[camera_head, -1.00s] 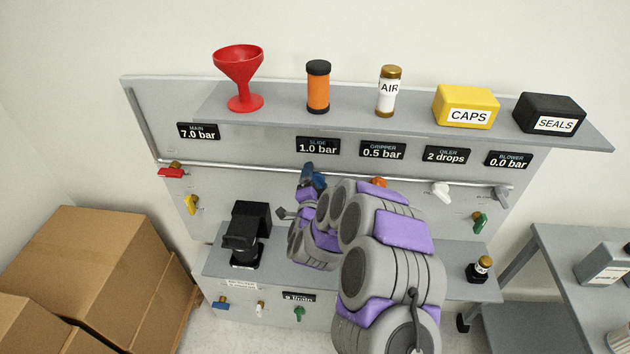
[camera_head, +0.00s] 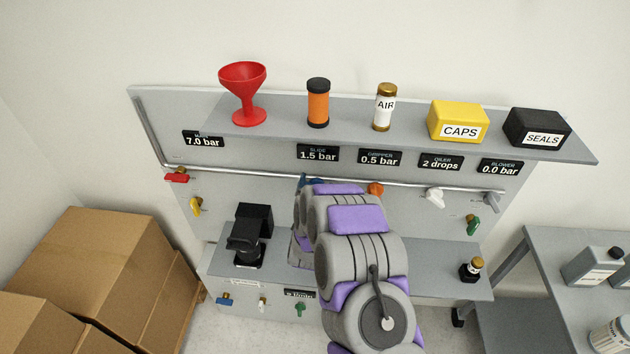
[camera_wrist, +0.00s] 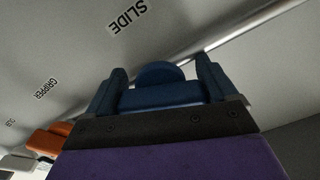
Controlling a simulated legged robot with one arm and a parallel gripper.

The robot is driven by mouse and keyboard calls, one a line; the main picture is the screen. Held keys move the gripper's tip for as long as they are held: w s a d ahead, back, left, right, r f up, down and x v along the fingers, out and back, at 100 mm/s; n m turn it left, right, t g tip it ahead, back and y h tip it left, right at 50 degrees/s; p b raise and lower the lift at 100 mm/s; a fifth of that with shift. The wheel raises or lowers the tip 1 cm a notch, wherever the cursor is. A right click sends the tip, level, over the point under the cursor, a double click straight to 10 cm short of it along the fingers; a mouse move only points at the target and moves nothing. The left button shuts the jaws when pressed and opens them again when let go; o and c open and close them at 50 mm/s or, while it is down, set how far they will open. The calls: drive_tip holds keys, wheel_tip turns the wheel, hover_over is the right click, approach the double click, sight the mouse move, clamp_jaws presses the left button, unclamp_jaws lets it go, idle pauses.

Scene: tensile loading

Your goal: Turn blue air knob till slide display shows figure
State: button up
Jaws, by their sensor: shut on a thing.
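The blue air knob (camera_wrist: 160,72) sits under the SLIDE label, held between the two dark blue fingers of my gripper (camera_wrist: 158,86) in the wrist view. In the head view only a bit of blue (camera_head: 311,181) shows at the knob's place; my arm hides most of it and the fingertips. My gripper is shut on the knob and appears rolled relative to the panel lettering. The slide display (camera_head: 318,153) above it reads 1.5 bar.
The orange knob (camera_head: 375,189) under the gripper display (camera_head: 381,158) is close to the right of my arm. A pipe (camera_head: 255,176) runs along the panel above the knobs. A shelf (camera_head: 290,140) with a red funnel (camera_head: 243,92) and bottles overhangs above.

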drive_tip(key=n+p, duration=0.2)
drive_tip(key=n, duration=0.1)
drive_tip(key=shift+n, duration=0.4)
drive_tip(key=shift+n+p, duration=1.4)
drive_tip(key=shift+n, duration=0.5)
drive_tip(key=o, duration=0.8)
drive_tip(key=shift+a, duration=0.1)
drive_tip(key=shift+o, duration=0.2)
drive_tip(key=shift+s+f, duration=0.1)
drive_tip(key=shift+s, duration=0.5)
drive_tip(key=s, duration=1.6)
drive_tip(key=shift+a+n, duration=0.3)
drive_tip(key=shift+a, duration=0.05)
